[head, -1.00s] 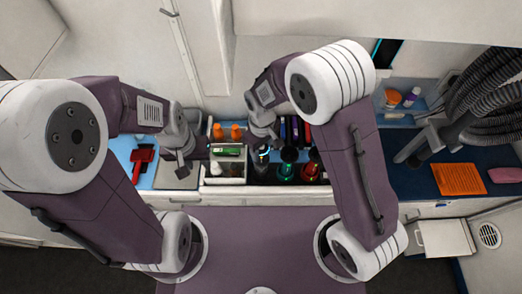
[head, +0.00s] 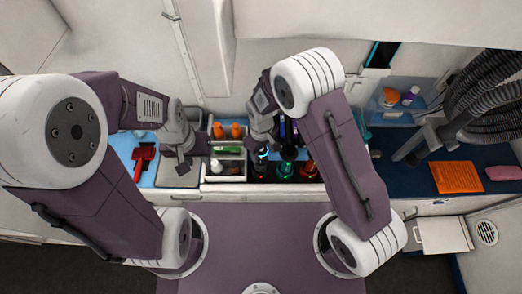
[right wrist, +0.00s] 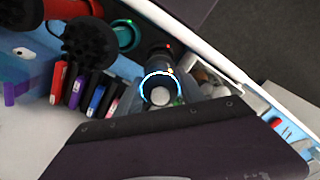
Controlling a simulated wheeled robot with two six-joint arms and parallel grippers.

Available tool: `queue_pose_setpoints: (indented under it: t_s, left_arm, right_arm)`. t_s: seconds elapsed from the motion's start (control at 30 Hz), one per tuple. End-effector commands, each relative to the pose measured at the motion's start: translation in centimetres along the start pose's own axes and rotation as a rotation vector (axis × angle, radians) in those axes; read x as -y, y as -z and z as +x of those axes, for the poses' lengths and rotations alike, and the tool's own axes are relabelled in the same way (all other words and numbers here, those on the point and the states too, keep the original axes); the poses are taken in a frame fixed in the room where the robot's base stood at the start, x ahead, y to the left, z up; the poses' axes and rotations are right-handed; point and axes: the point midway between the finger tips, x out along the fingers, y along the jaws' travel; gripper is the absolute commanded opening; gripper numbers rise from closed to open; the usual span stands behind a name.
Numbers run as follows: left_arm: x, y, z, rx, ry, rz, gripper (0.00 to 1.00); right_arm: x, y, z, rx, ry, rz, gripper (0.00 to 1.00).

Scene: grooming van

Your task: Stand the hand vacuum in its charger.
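A dark cylindrical tool with a glowing blue ring, which looks like the hand vacuum (right wrist: 160,73), is in the right wrist view. It also shows in the head view (head: 262,153), at the left end of a dark rack (head: 256,180). My right gripper (head: 262,138) is right at it; grey finger parts (right wrist: 150,103) lie close around the ring, but their contact is hidden. I cannot tell which slot is its charger, or whether the tool is seated. My left gripper (head: 182,166) is over the left counter, holding nothing visible; its opening is unclear.
A green-lit tool (head: 286,170) and a red tool (head: 308,168) stand close by in the rack. A divided white tray (head: 226,178) and orange-topped bottles (head: 235,131) are to its left. A red brush (head: 143,155) lies further left. An orange mat (head: 457,177) is at right.

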Motion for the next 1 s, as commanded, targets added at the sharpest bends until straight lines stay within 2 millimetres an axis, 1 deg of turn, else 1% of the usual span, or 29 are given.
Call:
queue_pose_setpoints:
  t_s: [0.03,0.07,0.33,0.4,0.47,0.57,0.8,0.9,1.0]
  left_arm:
    - [0.0,0.0,0.0,0.0,0.0,0.0,0.36]
    - [0.0,0.0,0.0,0.0,0.0,0.0,0.36]
    - [0.0,0.0,-0.1,0.0,0.0,0.0,0.36]
    - [0.0,0.1,-0.5,0.0,0.0,0.0,0.36]
    - [0.0,0.0,0.0,0.0,0.0,0.0,0.36]
    - [0.0,-0.1,0.6,0.0,0.0,0.0,0.36]
    - [0.0,-0.2,1.8,0.0,0.0,0.0,0.36]
    - [0.0,-0.2,2.0,0.0,0.0,0.0,0.36]
    - [0.0,-0.2,2.1,0.0,0.0,0.0,0.36]
  right_arm:
    - [0.0,0.0,0.0,0.0,0.0,0.0,0.62]
    - [0.0,0.0,0.0,0.0,0.0,0.0,0.64]
    - [0.0,0.0,-0.1,0.001,0.0,0.0,0.64]
    - [0.0,0.0,-0.6,0.0,0.0,0.0,0.64]
    - [0.0,0.1,-0.9,-0.001,0.0,0.0,0.64]
    - [0.0,0.1,-2.8,-0.005,-0.001,0.0,0.64]
    - [0.0,0.1,-8.6,-0.006,-0.002,0.0,0.64]
    - [0.0,0.1,-10.5,-0.004,-0.001,0.0,0.64]
    - [0.0,0.1,-11.8,-0.002,-0.001,0.0,0.64]
